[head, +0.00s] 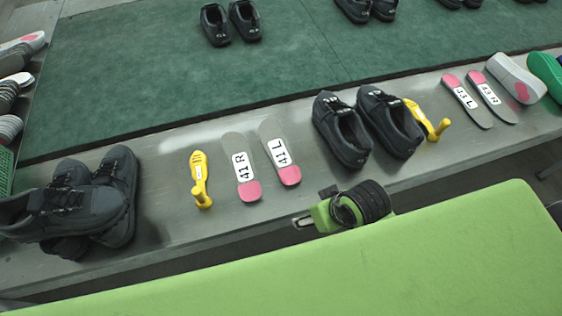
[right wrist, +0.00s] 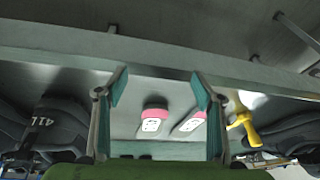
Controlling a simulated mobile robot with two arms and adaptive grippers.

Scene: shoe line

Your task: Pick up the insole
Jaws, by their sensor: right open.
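Two grey insoles with pink heels lie side by side on the metal bench, the 41 R insole (head: 237,160) left of the 41 L insole (head: 279,151) in the head view. In the right wrist view the same pair shows the other way round, the 41 L insole (right wrist: 154,120) at left and the 41 R insole (right wrist: 189,125) at right. My right gripper (right wrist: 160,91) is open and empty. Its two fingers frame both insoles, apart from them. The insoles' far ends are hidden. Another insole pair, 43 L (head: 466,101) and 43 R (head: 491,97), lies further right. My left gripper is not in view.
A yellow shoehorn (head: 199,178) lies left of the 41 insoles; another (head: 425,119) lies right of the black shoe pair (head: 344,130). Stacked black shoes (head: 75,208) stand at far left. A green mat (head: 180,80) lies behind the bench (head: 160,190).

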